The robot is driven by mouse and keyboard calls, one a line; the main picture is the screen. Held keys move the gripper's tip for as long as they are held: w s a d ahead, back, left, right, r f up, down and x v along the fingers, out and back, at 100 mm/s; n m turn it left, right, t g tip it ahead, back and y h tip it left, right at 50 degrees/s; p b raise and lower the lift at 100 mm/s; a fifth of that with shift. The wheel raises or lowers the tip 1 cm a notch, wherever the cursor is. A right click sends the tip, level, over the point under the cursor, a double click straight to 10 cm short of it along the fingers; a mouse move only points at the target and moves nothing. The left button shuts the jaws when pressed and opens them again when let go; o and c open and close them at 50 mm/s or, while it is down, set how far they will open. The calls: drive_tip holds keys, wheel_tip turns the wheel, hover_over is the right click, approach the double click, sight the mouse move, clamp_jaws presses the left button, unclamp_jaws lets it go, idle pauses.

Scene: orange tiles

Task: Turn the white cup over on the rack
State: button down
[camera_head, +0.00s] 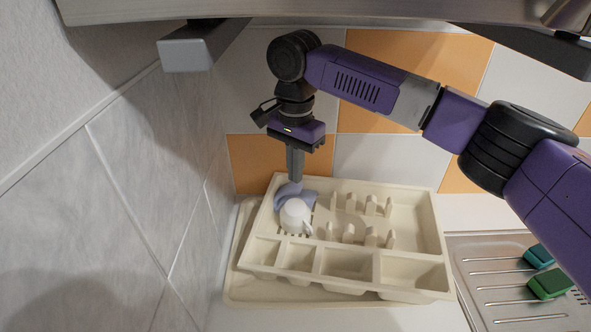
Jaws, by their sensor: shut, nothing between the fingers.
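The white cup (294,213) is in the left part of the cream dish rack (415,212), with its handle low on its right side. I cannot tell for sure which way its mouth faces. My gripper (294,178) points down just behind and above the cup. Its fingers are shut with nothing held. The fingertips are close to a blue-grey piece of dishware (309,197) behind the cup; I cannot tell whether they touch it. The cup partly hides that piece.
The rack has upright pegs (371,206) in its middle and several front compartments (347,264). A tiled wall stands close on the left. A metal drainboard (490,270) at right holds a teal sponge (538,257) and a green sponge (548,285). A shelf edge hangs overhead.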

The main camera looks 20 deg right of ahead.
sight(295, 201)
drive_tip(key=shift+f+b, duration=2.95)
drive_tip(key=shift+b, duration=0.25)
drive_tip(key=shift+s+f+p, duration=0.1)
drive_tip(key=shift+f+p, duration=0.2)
drive_tip(key=shift+f, duration=0.35)
wheel_tip(295, 201, up, 3)
drive_tip(key=p, duration=0.4)
drive_tip(key=shift+r, duration=0.15)
wheel_tip(295, 201, up, 8)
drive_tip(key=shift+f+b, duration=0.25)
drive_tip(key=shift+b, duration=0.15)
